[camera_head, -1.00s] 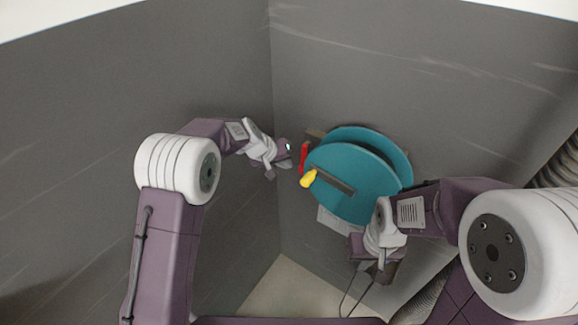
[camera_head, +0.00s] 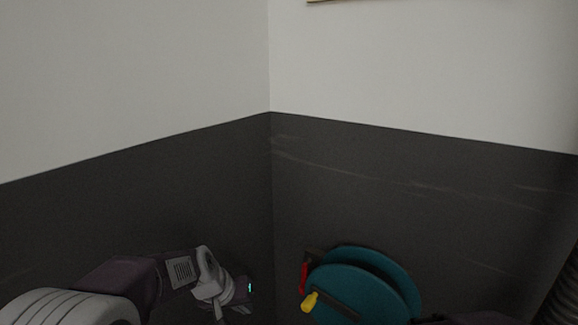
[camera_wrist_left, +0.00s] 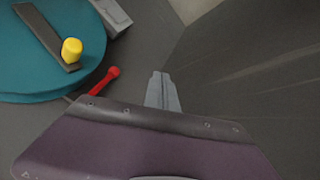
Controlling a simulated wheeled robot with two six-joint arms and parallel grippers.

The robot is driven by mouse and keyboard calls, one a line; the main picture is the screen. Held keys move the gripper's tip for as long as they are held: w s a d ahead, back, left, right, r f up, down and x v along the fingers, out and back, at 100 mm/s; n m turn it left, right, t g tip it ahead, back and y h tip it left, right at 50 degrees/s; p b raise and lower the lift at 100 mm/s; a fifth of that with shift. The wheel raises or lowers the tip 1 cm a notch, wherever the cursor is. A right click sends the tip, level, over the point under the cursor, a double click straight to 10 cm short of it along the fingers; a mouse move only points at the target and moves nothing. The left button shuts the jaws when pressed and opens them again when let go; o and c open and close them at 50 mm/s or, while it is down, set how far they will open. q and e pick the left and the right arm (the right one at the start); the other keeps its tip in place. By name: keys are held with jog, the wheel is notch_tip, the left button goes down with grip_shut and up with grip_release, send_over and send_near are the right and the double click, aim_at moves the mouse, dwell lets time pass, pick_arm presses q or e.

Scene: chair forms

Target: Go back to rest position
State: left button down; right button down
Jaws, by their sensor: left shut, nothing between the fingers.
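My left gripper (camera_head: 242,300) is low in the head view, left of a teal reel-like device (camera_head: 368,290), with a gap between them. In the left wrist view its two grey fingers (camera_wrist_left: 163,90) are together, with nothing between them. That view also shows the teal disc (camera_wrist_left: 40,50) at upper left, with a dark crank arm, a yellow knob (camera_wrist_left: 72,50) and a red lever (camera_wrist_left: 100,81). The fingers are apart from these parts. Only a dark piece of my right arm shows at the bottom right of the head view; my right gripper is out of view.
Two walls with dark lower panels (camera_head: 400,190) and pale upper parts meet in a corner ahead. A ribbed dark hose (camera_head: 562,300) runs at the right edge. A grey box (camera_wrist_left: 112,14) shows beside the disc in the left wrist view.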

pick_arm(q)
jog(key=s+a+f+g+y, duration=0.1)
jog(key=s+a+f, duration=0.2)
jog(key=s, duration=0.6)
jog(key=s+a+f+g+y, duration=0.1)
jog(key=s+a+f+g, duration=0.1)
jog(key=s+f, duration=0.3)
jog(key=s+a, duration=0.1)
jog(key=s, duration=0.2)
jog(key=shift+s+a+m+y, duration=0.3)
jog(key=shift+s, duration=0.05)
